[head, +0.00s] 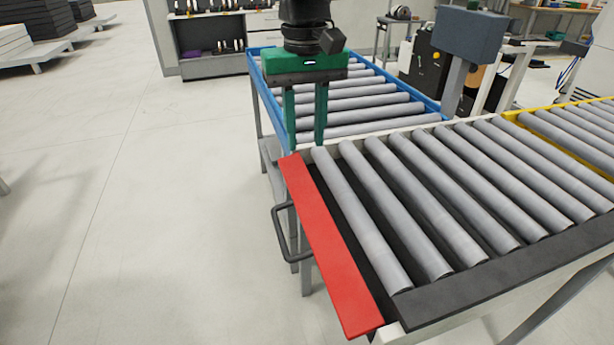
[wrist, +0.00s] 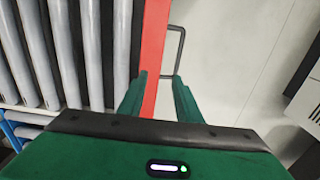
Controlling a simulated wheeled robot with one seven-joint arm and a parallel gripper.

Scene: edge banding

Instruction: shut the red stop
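The red stop (head: 332,245) is a long flat red bar along the left end of the roller conveyor (head: 455,315). A dark loop handle (head: 281,232) sticks out from its outer left side. In the wrist view the red stop (wrist: 154,50) runs up the middle, with the handle (wrist: 181,48) to its right. My green gripper (head: 306,146) is at the far end of the stop, pointing down. Its two fingers are apart with nothing held between them. In the wrist view my gripper (wrist: 160,76) shows the stop's edge between its fingertips; contact cannot be told.
A blue-framed roller conveyor (head: 440,114) stands behind, and a yellow-framed one (head: 560,147) at the right. A grey box on a post (head: 470,34) rises behind the rollers. The floor (head: 140,200) to the left is clear.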

